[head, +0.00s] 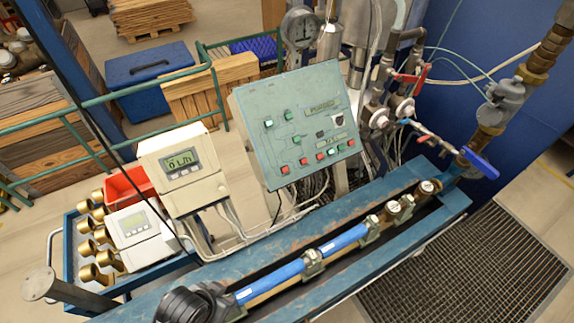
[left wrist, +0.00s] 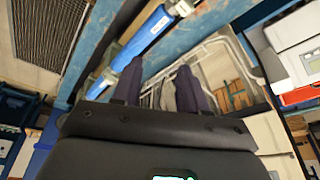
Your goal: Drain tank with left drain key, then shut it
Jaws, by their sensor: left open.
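Metal tanks (head: 352,50) stand behind the green control panel in the head view, partly hidden. Beside them are a red valve handle (head: 411,78), a smaller red one (head: 425,138) and a large blue lever (head: 480,163). I cannot tell which handle is the left drain key. In the left wrist view my left gripper (left wrist: 158,72) has its two dark fingers apart, beside the bench's blue pipe (left wrist: 142,33). Nothing is clearly held between them. I cannot make out the left gripper in the head view. My right gripper is in neither view.
The bench rail (head: 250,262) carries the blue pipe and clamps. The control panel (head: 300,125) and a meter display (head: 183,165) stand behind it. A blue cart (head: 70,262) holds brass fittings at left. A floor grating (head: 465,270) lies at right.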

